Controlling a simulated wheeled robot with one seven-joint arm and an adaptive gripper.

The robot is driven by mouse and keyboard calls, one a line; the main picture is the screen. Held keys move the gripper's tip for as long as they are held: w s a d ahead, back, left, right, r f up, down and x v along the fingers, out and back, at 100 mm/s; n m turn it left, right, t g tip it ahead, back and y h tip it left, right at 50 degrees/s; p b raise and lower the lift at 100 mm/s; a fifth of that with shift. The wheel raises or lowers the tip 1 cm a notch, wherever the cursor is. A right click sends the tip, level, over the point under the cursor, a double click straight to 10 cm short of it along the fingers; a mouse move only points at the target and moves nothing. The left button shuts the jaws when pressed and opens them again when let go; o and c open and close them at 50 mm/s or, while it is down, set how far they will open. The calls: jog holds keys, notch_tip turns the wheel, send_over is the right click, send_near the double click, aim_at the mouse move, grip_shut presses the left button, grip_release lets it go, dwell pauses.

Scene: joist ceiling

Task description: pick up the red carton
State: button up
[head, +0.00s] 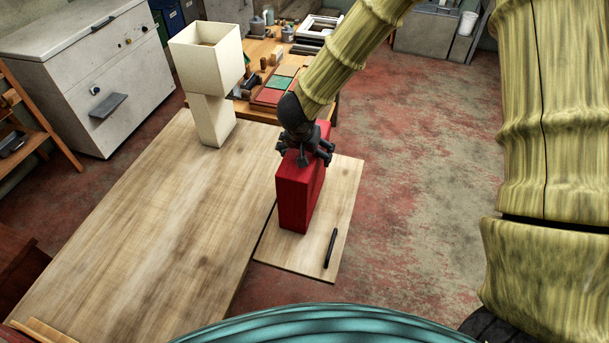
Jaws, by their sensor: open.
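The red carton (295,202) stands upright on a small wooden board or table section at the right of the larger wooden table. My gripper (305,158) is dark and comes down from above onto the carton's upper far part. Its fingers are open and spread at the carton's top edge. I cannot tell whether they touch it. The gripper hides part of the carton's top.
A cream lamp-like object (211,115) stands at the far end of the wooden table (150,230). A black pen-like stick (330,248) lies right of the carton. A cluttered workbench (262,48) stands behind. Most of the large table is bare.

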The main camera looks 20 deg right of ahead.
jog(key=shift+f, duration=0.15)
dwell(0.6)
jog(key=shift+s, duration=0.2)
jog(key=c, duration=1.7)
